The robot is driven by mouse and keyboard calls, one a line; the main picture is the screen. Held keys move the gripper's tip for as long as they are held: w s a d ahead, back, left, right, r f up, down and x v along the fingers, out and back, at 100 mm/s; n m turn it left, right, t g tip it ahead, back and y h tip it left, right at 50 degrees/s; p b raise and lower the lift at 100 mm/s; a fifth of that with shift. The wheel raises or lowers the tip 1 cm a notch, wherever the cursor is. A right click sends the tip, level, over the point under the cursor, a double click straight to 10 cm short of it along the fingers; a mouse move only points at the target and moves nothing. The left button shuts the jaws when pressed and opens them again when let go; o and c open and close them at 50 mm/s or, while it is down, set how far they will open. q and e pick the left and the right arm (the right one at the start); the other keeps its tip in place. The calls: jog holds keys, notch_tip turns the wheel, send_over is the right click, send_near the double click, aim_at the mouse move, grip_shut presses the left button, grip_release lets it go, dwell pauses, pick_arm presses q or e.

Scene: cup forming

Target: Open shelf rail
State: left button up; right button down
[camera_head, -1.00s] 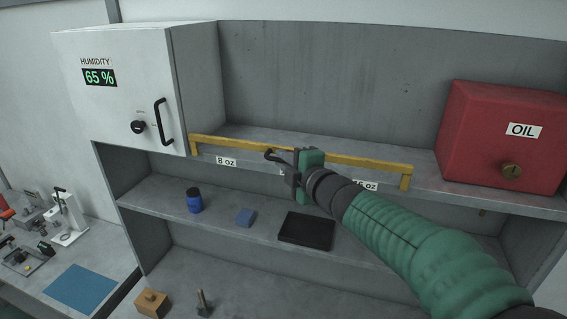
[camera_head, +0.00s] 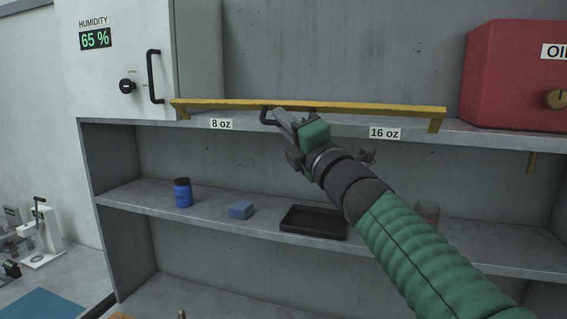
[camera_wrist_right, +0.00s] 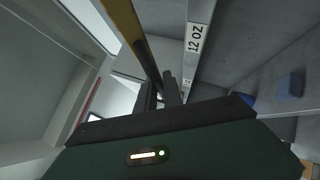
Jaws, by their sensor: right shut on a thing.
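The yellow shelf rail (camera_head: 365,108) runs along the front edge of the upper shelf, its short end posts angling down to the shelf edge. It stands out from the shelf toward me. The fingers partly hide the grip. My left gripper is not in view.
A white cabinet (camera_head: 125,50) with a dark handle stands at the left end of the rail. A red oil box (camera_head: 505,75) sits right. The lower shelf holds a blue jar (camera_head: 183,193), a blue block (camera_head: 241,210) and a black tray (camera_head: 312,222). My right arm crosses its right part.

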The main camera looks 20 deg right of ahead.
notch_tip(320, 180, down, 6)
jog(key=w+d+n+g+y+b, duration=0.1)
jog(key=n+g+y+b, duration=0.2)
jog(key=n+y+b, duration=0.8)
jog(key=shift+w+n+g+y, duration=0.3)
jog(key=shift+n+y, duration=1.7)
jog(key=shift+n, duration=2)
jog(key=shift+f, duration=0.15)
jog(key=c, duration=1.8)
grip_release()
jog(key=shift+s, duration=0.1)
jog(key=o, duration=0.3)
jog(key=shift+s+d, duration=0.15)
